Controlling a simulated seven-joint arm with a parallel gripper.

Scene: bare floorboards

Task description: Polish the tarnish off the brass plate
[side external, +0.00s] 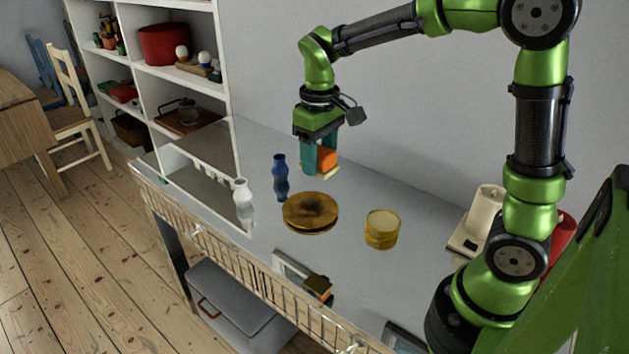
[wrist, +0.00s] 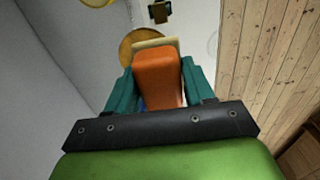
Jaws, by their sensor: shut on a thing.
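The brass plate (side external: 310,216) is a round golden disc on the grey worktop, with a dark brown tarnish patch over its middle. My gripper (side external: 318,166) has teal fingers and is shut on an orange block (side external: 327,158) with a cream pad (side external: 320,174) under it. The pad is apart from the plate, behind it in the side view. In the wrist view the orange block (wrist: 158,78) sits between my fingers, and its cream pad (wrist: 155,43) hides part of the plate (wrist: 126,46).
A yellow tin (side external: 382,230) stands right of the plate. A blue bottle (side external: 280,175) and a white bottle (side external: 243,200) stand left. A small brown and orange block (side external: 318,287) lies near the front edge.

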